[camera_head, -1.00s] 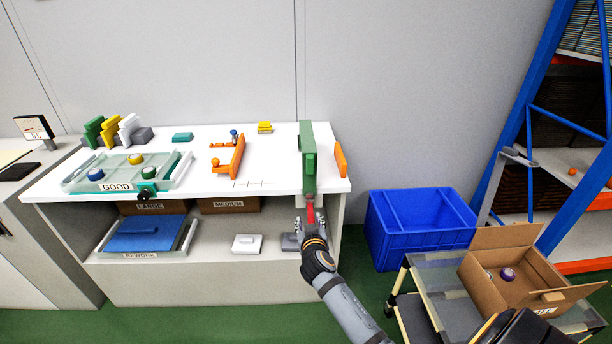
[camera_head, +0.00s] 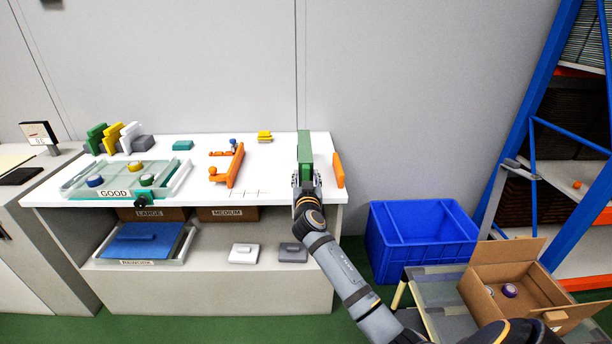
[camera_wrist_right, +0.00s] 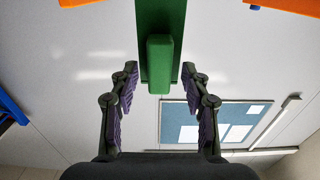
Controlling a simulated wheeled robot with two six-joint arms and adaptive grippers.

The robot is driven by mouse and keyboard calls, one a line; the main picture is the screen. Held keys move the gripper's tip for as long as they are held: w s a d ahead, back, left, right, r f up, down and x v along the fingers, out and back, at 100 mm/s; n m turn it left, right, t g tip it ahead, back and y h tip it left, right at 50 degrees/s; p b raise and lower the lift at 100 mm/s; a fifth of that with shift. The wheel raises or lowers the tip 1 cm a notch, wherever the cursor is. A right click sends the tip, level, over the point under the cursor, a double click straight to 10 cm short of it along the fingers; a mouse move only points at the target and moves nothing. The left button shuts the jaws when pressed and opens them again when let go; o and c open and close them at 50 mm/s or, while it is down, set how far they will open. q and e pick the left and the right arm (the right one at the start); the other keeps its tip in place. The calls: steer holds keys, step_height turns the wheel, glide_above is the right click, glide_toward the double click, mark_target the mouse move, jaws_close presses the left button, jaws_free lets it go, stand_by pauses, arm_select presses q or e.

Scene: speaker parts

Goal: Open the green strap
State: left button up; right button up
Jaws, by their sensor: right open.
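The green strap (camera_head: 305,146) is a tall green piece standing at the right end of the white table. In the right wrist view its long green bar (camera_wrist_right: 162,18) comes down from the top, with a smaller green block (camera_wrist_right: 159,62) on its lower end. My right gripper (camera_head: 305,182) is at the strap's lower front. In the wrist view the right gripper (camera_wrist_right: 160,82) is open, with one finger on each side of the green block and gaps between. The strap's lower part is hidden behind the gripper in the head view. My left gripper is not in view.
An orange piece (camera_head: 338,170) stands close to the right of the strap. An orange fixture (camera_head: 235,166) is on its left. The white table (camera_head: 265,195) has bare room between. A blue crate (camera_head: 420,235) and an open carton (camera_head: 535,275) stand to the right.

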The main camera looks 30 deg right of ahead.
steer(key=shift+w+d, duration=0.2)
steer(key=shift+w, duration=0.05)
jaws_close()
stand_by(0.3)
